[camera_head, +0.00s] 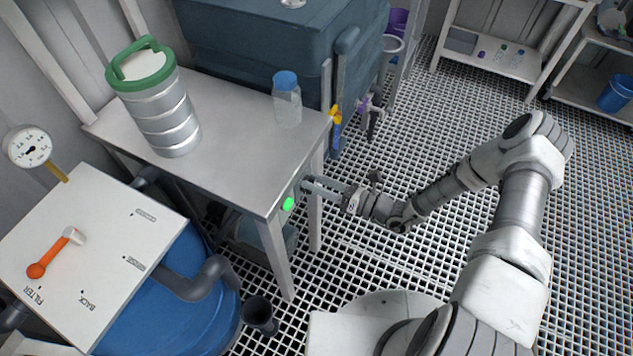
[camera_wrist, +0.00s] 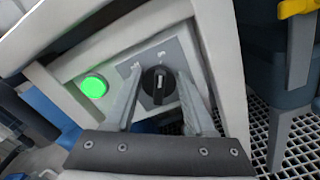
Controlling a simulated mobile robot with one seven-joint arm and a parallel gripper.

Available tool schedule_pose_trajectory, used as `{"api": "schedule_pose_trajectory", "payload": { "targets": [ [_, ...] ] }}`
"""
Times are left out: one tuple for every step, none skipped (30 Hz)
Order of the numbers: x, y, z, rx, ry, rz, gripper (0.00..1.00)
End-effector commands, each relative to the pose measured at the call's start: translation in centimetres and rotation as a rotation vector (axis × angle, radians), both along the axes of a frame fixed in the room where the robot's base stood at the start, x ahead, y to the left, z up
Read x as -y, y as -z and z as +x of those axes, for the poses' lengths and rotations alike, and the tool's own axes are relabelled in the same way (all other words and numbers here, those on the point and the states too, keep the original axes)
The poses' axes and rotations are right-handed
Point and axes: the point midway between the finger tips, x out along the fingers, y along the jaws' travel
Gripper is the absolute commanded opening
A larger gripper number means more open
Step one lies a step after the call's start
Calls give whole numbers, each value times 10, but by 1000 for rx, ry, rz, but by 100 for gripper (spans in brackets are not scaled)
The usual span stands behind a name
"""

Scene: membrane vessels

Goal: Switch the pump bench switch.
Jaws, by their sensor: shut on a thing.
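The pump bench switch (camera_wrist: 158,84) is a black rotary knob on a grey plate with small markings, on the bench's side panel. It sits between the two fingers of my gripper (camera_wrist: 157,92) in the wrist view, and the gripper is shut on it. The knob's pale pointer line stands about upright in that view. A round green lamp (camera_wrist: 93,86) glows left of the knob; it also shows in the head view (camera_head: 288,203). In the head view my gripper (camera_head: 309,185) reaches the bench's right end, and the knob is hidden there.
The metal bench (camera_head: 230,150) carries a ringed steel canister with a green handle (camera_head: 160,105) and a blue-capped jar (camera_head: 287,98). A white panel with an orange lever (camera_head: 55,252) stands at left. Yellow and purple valves (camera_head: 336,115) are beyond the bench. Grated floor lies open to the right.

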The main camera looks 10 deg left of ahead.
Motion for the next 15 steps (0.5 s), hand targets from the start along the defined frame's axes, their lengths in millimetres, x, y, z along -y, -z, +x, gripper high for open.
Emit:
{"api": "schedule_pose_trajectory", "payload": {
  "targets": [
    [1, 2, -1, -4, 1, -3, 0],
    [1, 2, -1, -4, 1, -4, 0],
    [1, 2, -1, -4, 1, -4, 0],
    [1, 2, -1, -4, 1, -4, 0],
    [1, 2, -1, -4, 1, -4, 0],
    [1, 2, -1, -4, 1, -4, 0],
    [1, 2, -1, -4, 1, -4, 56],
    [1, 2, -1, -4, 1, -4, 62],
    [1, 2, -1, -4, 1, -4, 69],
    [1, 2, -1, -4, 1, -4, 74],
    [1, 2, -1, -3, 1, -3, 80],
    [1, 2, -1, -3, 0, -3, 84],
    [1, 1, -1, -3, 0, -3, 84],
    [1, 1, -1, -2, 0, -3, 84],
    [1, 1, -1, -2, 1, -2, 84]
  ]
}}
